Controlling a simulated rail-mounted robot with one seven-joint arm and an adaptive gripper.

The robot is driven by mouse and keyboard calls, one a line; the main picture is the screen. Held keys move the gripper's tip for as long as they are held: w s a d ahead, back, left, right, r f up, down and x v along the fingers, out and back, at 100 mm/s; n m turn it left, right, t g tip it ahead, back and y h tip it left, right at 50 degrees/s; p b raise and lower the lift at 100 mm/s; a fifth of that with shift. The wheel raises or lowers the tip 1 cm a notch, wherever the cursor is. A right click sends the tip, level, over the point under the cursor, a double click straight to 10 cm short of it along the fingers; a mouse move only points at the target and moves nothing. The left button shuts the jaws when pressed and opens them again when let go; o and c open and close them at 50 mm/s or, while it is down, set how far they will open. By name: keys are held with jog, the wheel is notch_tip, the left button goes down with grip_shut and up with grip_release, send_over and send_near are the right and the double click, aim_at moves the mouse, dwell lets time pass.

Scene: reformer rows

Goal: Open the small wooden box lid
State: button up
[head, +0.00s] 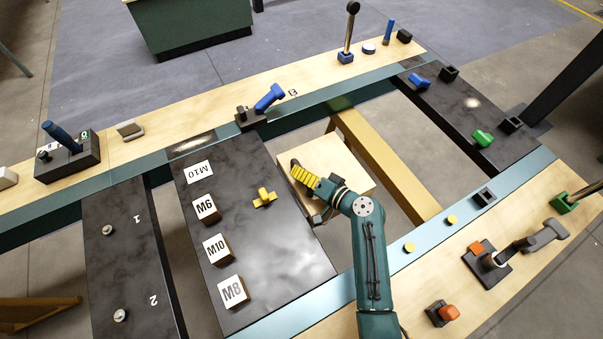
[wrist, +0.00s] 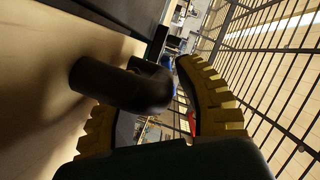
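The small wooden box (head: 338,160) is a pale square block in the gap between the dark panels, right of the middle one in the head view. My gripper (head: 306,176), with yellow ribbed fingers, is over its left part and hides some of it. In the wrist view a pale wooden surface (wrist: 35,75) fills the left. A thick black bent handle (wrist: 115,85) stands out from it, its end between the fingers of my gripper (wrist: 143,88). The fingers are spread apart, and I see no clear grip on the handle. The lid's seam is not visible.
Left of the box, the dark panel (head: 262,262) carries a yellow knob (head: 265,197) and several labelled wooden blocks. A yellow-brown beam (head: 390,165) runs close on the right.

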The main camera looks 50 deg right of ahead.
grip_shut()
dwell(0.4)
